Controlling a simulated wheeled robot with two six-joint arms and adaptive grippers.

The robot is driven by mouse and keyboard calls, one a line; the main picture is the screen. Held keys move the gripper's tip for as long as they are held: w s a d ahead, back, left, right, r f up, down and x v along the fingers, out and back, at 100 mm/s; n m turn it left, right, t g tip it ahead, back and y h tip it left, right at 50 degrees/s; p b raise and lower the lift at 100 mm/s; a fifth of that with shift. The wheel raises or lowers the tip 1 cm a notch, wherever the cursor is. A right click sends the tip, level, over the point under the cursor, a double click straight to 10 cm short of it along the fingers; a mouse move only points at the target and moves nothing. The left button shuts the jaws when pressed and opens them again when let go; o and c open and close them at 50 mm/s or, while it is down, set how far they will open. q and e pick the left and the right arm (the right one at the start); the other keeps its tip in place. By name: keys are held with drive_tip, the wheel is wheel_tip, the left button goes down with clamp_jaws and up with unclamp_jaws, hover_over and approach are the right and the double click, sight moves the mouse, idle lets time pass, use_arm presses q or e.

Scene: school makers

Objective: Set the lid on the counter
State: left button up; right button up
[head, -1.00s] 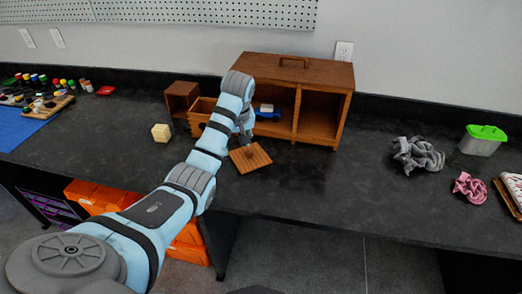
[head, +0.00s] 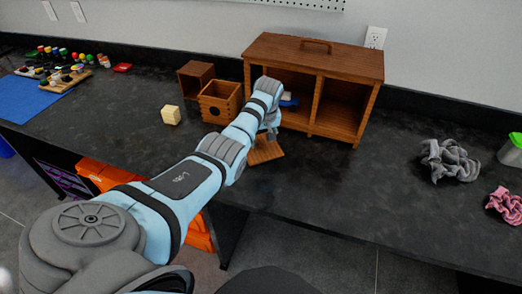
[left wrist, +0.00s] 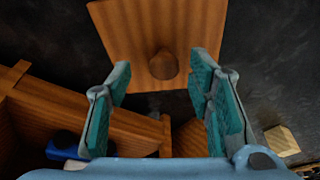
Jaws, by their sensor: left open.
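The lid (head: 266,150) is a square brown wooden board lying on the dark counter (head: 330,190) in front of the cabinet. In the left wrist view the lid (left wrist: 130,30) shows a round knob (left wrist: 163,66) near its near edge. My left gripper (head: 271,133) is just above the lid, and part of the lid is hidden behind the arm. Its two fingers stand wide apart on either side of the knob's line of sight, with no visible contact. My right gripper is out of view.
A wooden cabinet (head: 320,62) with a blue object (head: 289,100) inside stands behind the lid. An open wooden box (head: 219,102), another box (head: 195,78) and a pale cube (head: 171,115) are to the left. Grey cloth (head: 450,160) lies right; the counter between is clear.

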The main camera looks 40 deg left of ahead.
use_arm(q)
drive_tip(key=shift+x, duration=0.9)
drive_tip(key=shift+s+a+r, duration=0.1)
drive_tip(key=shift+s+r, duration=0.05)
drive_tip(key=shift+s, duration=0.1)
drive_tip(key=shift+c, duration=0.6)
drive_tip(key=c, duration=1)
drive_tip(key=shift+r, duration=0.1)
